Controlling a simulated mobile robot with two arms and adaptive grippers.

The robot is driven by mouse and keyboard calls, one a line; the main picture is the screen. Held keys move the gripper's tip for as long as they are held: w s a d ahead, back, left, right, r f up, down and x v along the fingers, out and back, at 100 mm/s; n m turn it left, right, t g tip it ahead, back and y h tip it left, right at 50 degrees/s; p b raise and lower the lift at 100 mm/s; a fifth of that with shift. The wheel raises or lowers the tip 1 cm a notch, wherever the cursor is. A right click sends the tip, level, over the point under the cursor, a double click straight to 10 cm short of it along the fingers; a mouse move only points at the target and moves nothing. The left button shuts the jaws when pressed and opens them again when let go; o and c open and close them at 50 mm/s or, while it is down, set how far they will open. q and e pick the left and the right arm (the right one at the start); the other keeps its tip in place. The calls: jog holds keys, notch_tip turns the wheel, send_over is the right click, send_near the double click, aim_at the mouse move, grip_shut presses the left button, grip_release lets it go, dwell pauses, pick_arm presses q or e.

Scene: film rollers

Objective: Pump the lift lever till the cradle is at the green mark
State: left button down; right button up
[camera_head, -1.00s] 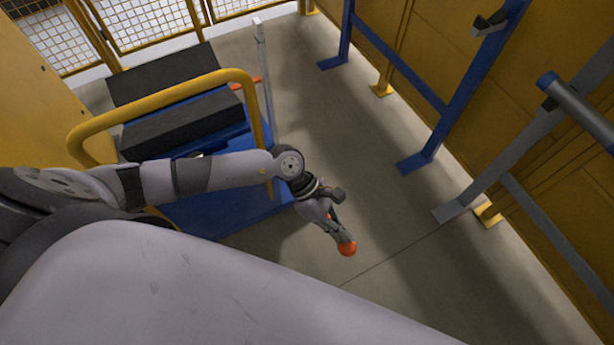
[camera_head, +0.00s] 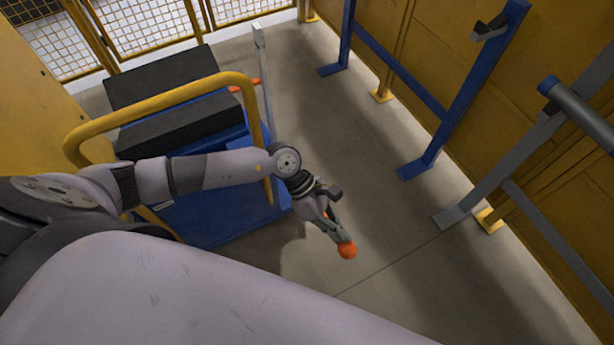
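The lift lever shows only as its orange knob (camera_head: 347,250), low over the floor to the right of the blue lift cart (camera_head: 225,215); its shaft is hidden or merges with the fingers. My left gripper (camera_head: 337,234) points down and right, with its dark fingers at the knob. It seems shut on the lever just behind the knob. The black padded blocks (camera_head: 180,125) on top of the cart seem to be the cradle. A pale upright post (camera_head: 262,75) stands at the cart's far right side. I see no green mark. My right gripper is not in view.
A yellow handrail (camera_head: 165,100) arches over the cart's near side. Blue (camera_head: 455,100) and grey (camera_head: 500,175) frames stand along the yellow wall at right. Mesh fencing (camera_head: 140,22) closes the back. The floor between cart and frames is clear.

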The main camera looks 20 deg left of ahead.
pick_arm(q)
jog(key=w+a+r+p, duration=0.1)
jog(key=a+r+p, duration=0.1)
jog(key=r, duration=0.3)
jog(key=w+a+r+p, duration=0.2)
jog(key=r, duration=0.4)
jog(key=shift+w+a, duration=0.2)
jog(key=shift+w, duration=0.05)
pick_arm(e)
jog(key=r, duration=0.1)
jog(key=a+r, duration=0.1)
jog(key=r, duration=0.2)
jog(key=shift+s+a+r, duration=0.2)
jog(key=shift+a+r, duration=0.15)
pick_arm(q)
jog(key=shift+f, duration=0.1)
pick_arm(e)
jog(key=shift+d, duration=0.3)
